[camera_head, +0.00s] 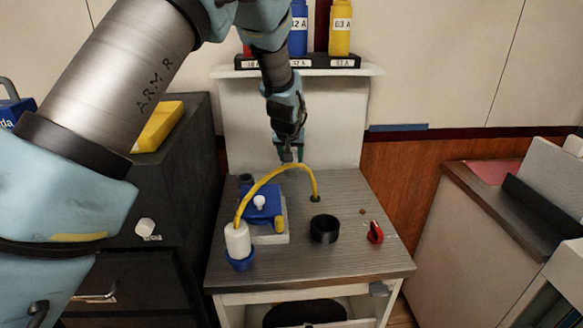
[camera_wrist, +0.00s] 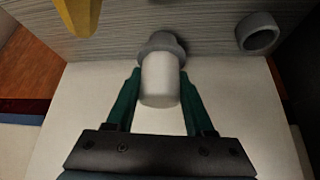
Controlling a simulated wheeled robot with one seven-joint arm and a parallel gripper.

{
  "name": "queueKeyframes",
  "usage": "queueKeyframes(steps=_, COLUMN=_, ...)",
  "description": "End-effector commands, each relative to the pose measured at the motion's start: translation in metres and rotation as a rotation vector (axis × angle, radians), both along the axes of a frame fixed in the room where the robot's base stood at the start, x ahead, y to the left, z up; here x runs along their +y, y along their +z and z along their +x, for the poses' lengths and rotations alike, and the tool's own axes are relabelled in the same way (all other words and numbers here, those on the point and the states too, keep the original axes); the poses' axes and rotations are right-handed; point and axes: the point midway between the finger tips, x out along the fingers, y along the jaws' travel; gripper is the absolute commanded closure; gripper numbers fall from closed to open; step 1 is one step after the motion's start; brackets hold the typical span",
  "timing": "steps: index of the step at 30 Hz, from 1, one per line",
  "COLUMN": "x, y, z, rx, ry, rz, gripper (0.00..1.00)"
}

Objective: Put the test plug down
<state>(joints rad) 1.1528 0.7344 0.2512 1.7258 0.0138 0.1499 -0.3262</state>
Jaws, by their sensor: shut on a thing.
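My gripper (camera_head: 288,150) is over the back of the grey-topped cabinet. In the wrist view its two green fingers (camera_wrist: 158,95) are shut on a white cylinder with a grey collar, which I take as the test plug (camera_wrist: 160,85). The plug's collar end points toward the grey tabletop (camera_wrist: 110,45). I cannot tell whether it touches the top. In the head view the plug is small and mostly hidden by the gripper.
A yellow cable (camera_head: 268,172) arches close in front of my gripper from a white and blue plug (camera_head: 238,242). A blue box (camera_head: 262,204), black ring (camera_head: 324,238) and red piece (camera_head: 375,232) stand on the top. A grey ring (camera_wrist: 258,33) lies beside the held plug.

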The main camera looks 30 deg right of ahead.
Motion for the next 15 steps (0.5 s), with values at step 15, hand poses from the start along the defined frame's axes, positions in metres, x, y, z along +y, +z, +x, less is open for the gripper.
queueKeyframes(steps=15, x=0.000, y=-0.045, z=0.000, rx=0.000, ry=0.001, rz=-0.001, gripper=1.00)
